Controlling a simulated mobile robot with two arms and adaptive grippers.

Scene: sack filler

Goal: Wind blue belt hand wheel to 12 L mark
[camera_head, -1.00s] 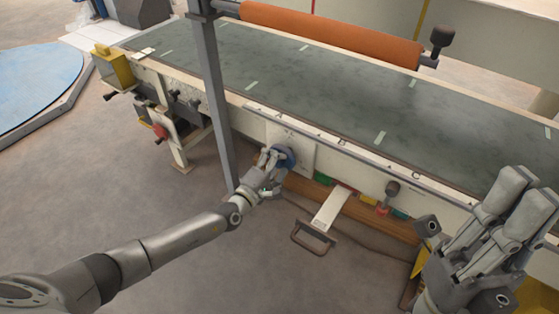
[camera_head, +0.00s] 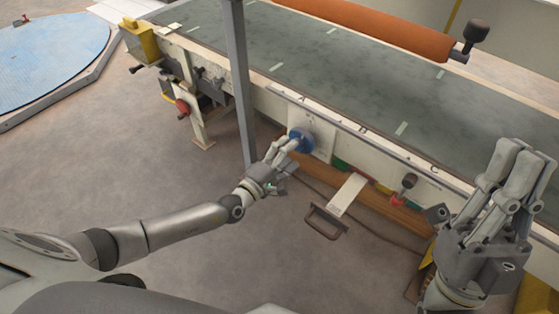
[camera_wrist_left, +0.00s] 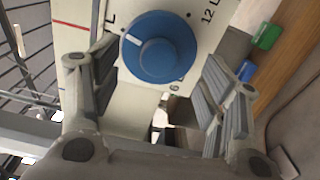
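The blue hand wheel (camera_head: 301,140) sits on a pale plate on the side of the belt frame. In the left wrist view, the wheel (camera_wrist_left: 158,47) has a white pointer line at its upper left. The "12 L" mark (camera_wrist_left: 211,10) is at the wheel's upper right, and another "L" shows at its left. My left gripper (camera_head: 287,147) is just in front of the wheel; in the wrist view its open fingers (camera_wrist_left: 162,65) are spread left and right of it, with nothing held. My right gripper (camera_head: 515,160) is raised at the right, away from the wheel; its finger gap is unclear.
The dark green belt (camera_head: 350,85) runs above the wheel, with an orange roller (camera_head: 385,27) behind. A grey post (camera_head: 240,85) stands just left of the wheel. A pedal with a handle (camera_head: 338,207) juts out below right. A dark knob (camera_head: 408,182) is further right.

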